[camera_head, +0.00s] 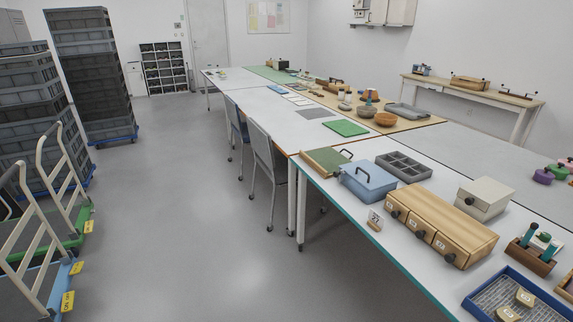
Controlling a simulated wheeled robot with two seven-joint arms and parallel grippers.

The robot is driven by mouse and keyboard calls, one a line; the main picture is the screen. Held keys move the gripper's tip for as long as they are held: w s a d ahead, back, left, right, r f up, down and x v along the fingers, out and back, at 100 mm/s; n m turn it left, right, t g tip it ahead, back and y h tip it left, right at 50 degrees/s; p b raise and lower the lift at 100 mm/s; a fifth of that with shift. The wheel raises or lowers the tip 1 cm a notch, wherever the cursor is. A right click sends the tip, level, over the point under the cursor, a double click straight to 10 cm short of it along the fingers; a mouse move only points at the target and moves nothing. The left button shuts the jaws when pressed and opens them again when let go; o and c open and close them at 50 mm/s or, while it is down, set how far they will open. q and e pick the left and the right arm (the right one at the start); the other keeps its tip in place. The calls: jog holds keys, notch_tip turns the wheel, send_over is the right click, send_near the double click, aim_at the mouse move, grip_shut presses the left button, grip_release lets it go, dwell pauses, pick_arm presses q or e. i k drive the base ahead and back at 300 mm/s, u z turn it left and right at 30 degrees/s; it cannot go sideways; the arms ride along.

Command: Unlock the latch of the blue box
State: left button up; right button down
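The blue box (368,184) stands on the near white table, left of the wooden drawer unit. Its lid looks closed and has a dark handle on top. The latch is too small to make out in this view. Neither of my grippers shows in the head view.
The wooden drawer unit (440,222), a cream box (484,199), a grey divided tray (404,167) and a green board with a handle (326,161) surround the box. Chairs (266,165) stand along the table's left side. Trolleys (45,230) stand at left; the floor (190,220) between is clear.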

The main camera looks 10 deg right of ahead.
aim_at(335, 174)
jog(key=u, duration=0.15)
jog(key=i, duration=1.55)
jog(key=z, duration=0.25)
